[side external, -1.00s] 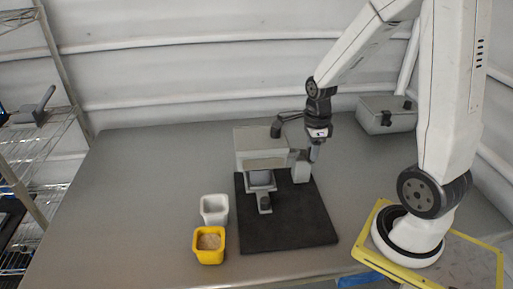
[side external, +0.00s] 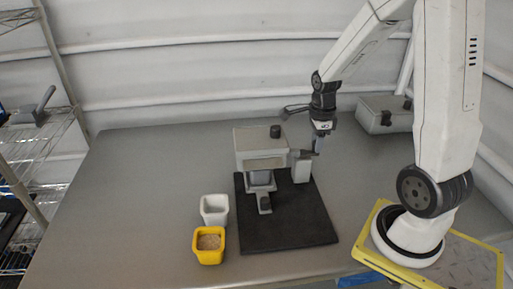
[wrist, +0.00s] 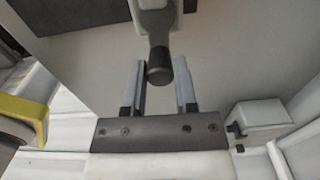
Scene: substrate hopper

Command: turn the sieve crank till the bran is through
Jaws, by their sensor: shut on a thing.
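The grey sieve housing (side external: 258,142) stands on a black base plate (side external: 285,230), with a dark knob (side external: 275,131) on its top. The crank arm (side external: 301,153) reaches out from its right side. My gripper (side external: 317,147) is at the crank's outer end, pointing down. In the wrist view the dark crank handle (wrist: 159,66) lies between my two fingers (wrist: 160,88), which are shut on it. A yellow tub (side external: 209,258) holding beige bran (side external: 208,241) and an empty-looking white tub (side external: 214,208) stand left of the plate. The inside of the sieve is hidden.
A grey box (side external: 385,114) stands at the back right of the table. A wire shelf (side external: 45,140) is at the far left. The table (side external: 120,200) is clear to the left and behind the sieve.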

